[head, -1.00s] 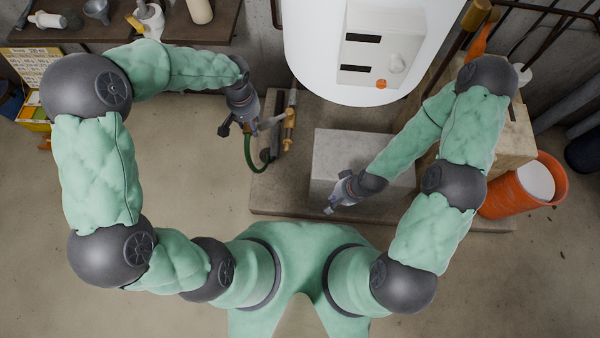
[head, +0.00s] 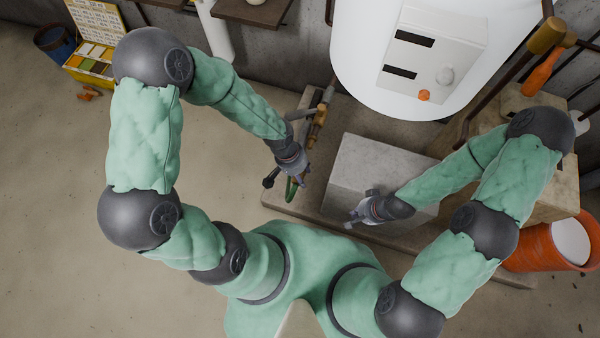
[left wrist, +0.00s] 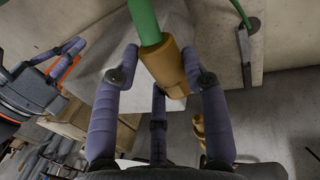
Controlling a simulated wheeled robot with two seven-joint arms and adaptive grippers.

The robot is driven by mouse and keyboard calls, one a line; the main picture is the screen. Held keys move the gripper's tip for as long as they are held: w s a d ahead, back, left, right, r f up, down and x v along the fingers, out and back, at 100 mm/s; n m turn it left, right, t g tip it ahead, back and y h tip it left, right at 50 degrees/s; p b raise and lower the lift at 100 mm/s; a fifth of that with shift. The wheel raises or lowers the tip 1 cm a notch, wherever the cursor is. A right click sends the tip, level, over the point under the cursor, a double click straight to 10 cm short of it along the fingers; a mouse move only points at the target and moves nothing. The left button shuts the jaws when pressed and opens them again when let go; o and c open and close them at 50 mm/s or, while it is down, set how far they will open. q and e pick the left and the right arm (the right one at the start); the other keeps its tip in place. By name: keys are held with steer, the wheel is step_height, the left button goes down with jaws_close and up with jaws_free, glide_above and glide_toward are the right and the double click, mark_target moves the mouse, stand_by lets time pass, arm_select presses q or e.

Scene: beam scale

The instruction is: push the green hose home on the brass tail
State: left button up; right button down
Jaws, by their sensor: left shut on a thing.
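The green hose (left wrist: 145,22) ends in an ochre cuff (left wrist: 165,66) between the fingers of my left gripper (left wrist: 163,88), which is shut on this end. In the head view, my left gripper (head: 294,168) is low and just this side of the brass pipework (head: 318,122), with a short piece of green hose (head: 292,188) showing below it. A brass piece (left wrist: 198,128), perhaps the tail, shows past the right finger in the left wrist view, apart from the cuff. My right gripper (head: 356,212) is open and empty by the pale block.
The pale block (head: 385,165) stands on a low plinth (head: 485,263), right of the pipework. The white boiler (head: 360,70) rises behind. Another length of green hose (left wrist: 240,12) runs by a dark clamp-like part (left wrist: 244,55). An orange bucket (head: 545,245) stands far right.

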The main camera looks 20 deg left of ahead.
mark_target(310, 148)
arm_select(q)
steer(key=shift+f+b, duration=0.15)
steer(key=shift+b, duration=0.3)
steer(key=shift+w, duration=0.5)
steer(key=w+p, duration=0.1)
steer(key=w, duration=0.3)
steer(key=shift+w, duration=0.4)
steer(key=shift+d+b, duration=0.1)
steer(key=shift+b, duration=0.25)
stand_by(1.1)
steer(key=shift+w, duration=2.2)
steer(key=o, duration=1.4)
steer(key=shift+c, duration=0.2)
steer(key=shift+r, duration=0.2)
